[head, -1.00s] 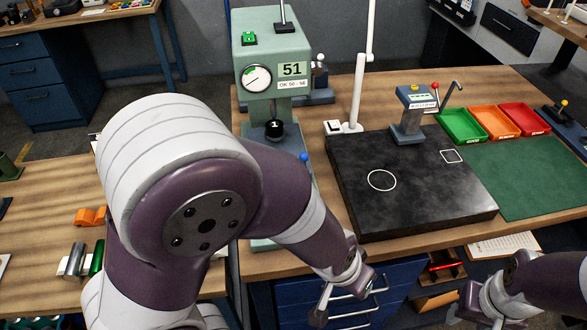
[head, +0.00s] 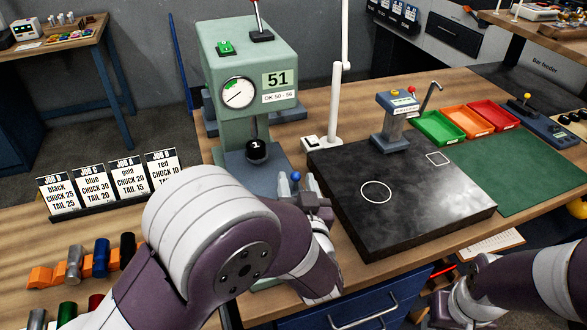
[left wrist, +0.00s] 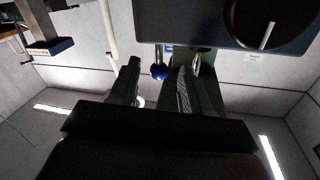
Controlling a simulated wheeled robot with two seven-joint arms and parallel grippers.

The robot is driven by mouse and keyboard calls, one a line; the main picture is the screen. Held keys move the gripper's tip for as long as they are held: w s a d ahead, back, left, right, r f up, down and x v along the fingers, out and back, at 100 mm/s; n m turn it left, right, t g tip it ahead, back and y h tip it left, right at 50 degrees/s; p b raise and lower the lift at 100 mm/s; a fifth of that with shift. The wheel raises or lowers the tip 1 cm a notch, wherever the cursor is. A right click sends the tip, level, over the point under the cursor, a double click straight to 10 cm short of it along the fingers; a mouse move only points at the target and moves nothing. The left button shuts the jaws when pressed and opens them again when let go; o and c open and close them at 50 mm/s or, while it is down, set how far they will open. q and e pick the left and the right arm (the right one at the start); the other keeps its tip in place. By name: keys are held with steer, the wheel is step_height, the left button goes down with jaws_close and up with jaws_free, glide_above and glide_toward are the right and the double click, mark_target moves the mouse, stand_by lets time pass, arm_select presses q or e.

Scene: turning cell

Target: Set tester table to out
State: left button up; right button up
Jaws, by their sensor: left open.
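The tester (head: 250,75) is a green machine at the back left of the bench, with a dial and a 51 display. A dark ball (head: 256,150) hangs under its head, above the tester table (head: 245,172), partly hidden by my left arm. A blue knob (head: 296,176) stands at the table's right side. My left gripper (head: 308,190) is open close to this knob. In the left wrist view the blue knob (left wrist: 159,72) appears between the two fingers (left wrist: 160,66); contact is not clear. My right gripper (head: 455,308) is low at the right, its fingers unclear.
A black plate (head: 430,205) lies right of the tester, with a white post (head: 333,100) behind its left edge. Green, orange and red trays (head: 440,128) stand farther right. Job cards (head: 110,185) and coloured cylinders (head: 101,258) are at the left.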

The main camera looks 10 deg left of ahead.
arm_select(q)
steer(key=x, duration=0.4)
steer(key=shift+w, duration=0.1)
jaws_close()
